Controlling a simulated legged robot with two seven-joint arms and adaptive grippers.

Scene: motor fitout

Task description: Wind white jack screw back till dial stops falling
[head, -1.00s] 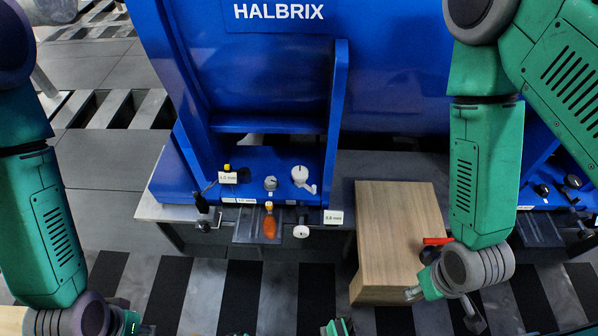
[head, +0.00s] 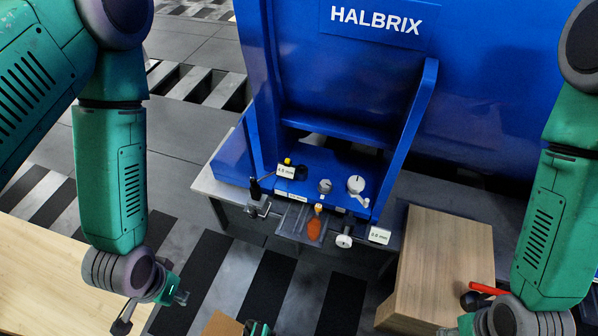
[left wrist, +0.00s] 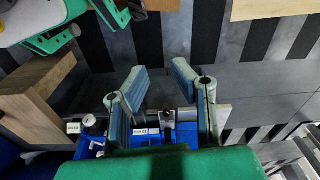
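The white jack screw (head: 344,241) has a round white knob at the front edge of the blue motor foot, beside the 0.6 mm label (head: 380,235). A white round knob also shows in the left wrist view (left wrist: 89,121). A white-faced dial (head: 356,184) stands on the foot behind it, and a smaller grey dial (head: 325,186) is to its left. Their readings are too small to tell. My left gripper (head: 180,298) is left of the foot, apart from it; its fingers are spread and empty in the left wrist view (left wrist: 160,72). My right gripper (head: 455,329) is partly cut off at the bottom edge.
An orange-handled tool (head: 315,228) lies at the foot's front edge. A black-handled clamp or screw (head: 256,190) is at the left. A wooden block (head: 440,260) stands right of the foot, with a red-handled item (head: 487,288) near my right arm. Striped floor lies in front.

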